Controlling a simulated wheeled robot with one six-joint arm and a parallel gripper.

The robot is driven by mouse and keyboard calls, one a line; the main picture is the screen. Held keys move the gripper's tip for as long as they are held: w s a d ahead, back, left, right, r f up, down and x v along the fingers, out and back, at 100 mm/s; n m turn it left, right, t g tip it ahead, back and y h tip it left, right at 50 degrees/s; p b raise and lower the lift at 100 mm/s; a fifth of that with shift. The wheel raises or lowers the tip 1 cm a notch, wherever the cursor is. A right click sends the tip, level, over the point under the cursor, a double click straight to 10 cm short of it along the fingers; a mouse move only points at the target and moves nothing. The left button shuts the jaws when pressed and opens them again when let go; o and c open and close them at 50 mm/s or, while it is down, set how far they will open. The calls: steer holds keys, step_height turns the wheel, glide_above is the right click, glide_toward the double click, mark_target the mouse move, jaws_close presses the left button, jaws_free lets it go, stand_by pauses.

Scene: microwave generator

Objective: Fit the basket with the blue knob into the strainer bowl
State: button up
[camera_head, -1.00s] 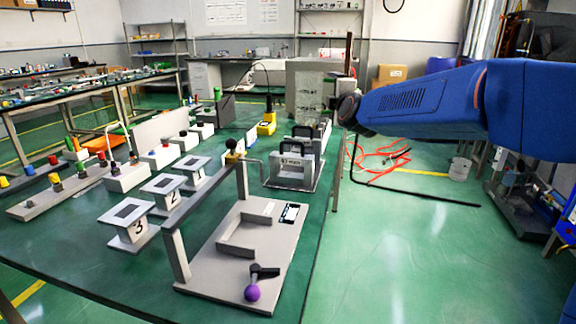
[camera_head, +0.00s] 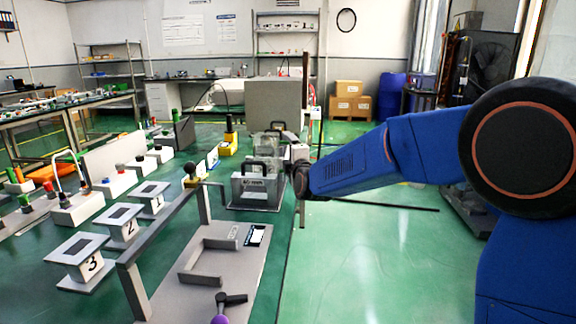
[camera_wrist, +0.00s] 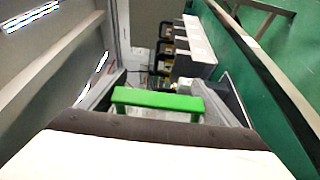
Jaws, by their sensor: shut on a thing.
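My gripper (camera_head: 301,178) is at the end of the blue arm, beside the right edge of the table, and shows small and partly hidden in the head view. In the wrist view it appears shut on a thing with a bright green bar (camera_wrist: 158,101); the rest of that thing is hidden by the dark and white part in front. I cannot make out the basket with the blue knob or the strainer bowl for certain in either view.
Grey boxes with black handles (camera_head: 256,188) stand on the green table near the gripper. Numbered stands (camera_head: 123,228) and knobbed white boxes (camera_head: 118,180) lie left. Open floor (camera_head: 375,265) is right.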

steer(key=shift+f, duration=2.05)
steer(key=shift+f, duration=0.1)
steer(key=o, duration=1.1)
steer(key=shift+s, duration=0.15)
steer(key=v, duration=1.1)
steer(key=shift+s+d, duration=0.15)
steer(key=shift+s, duration=0.2)
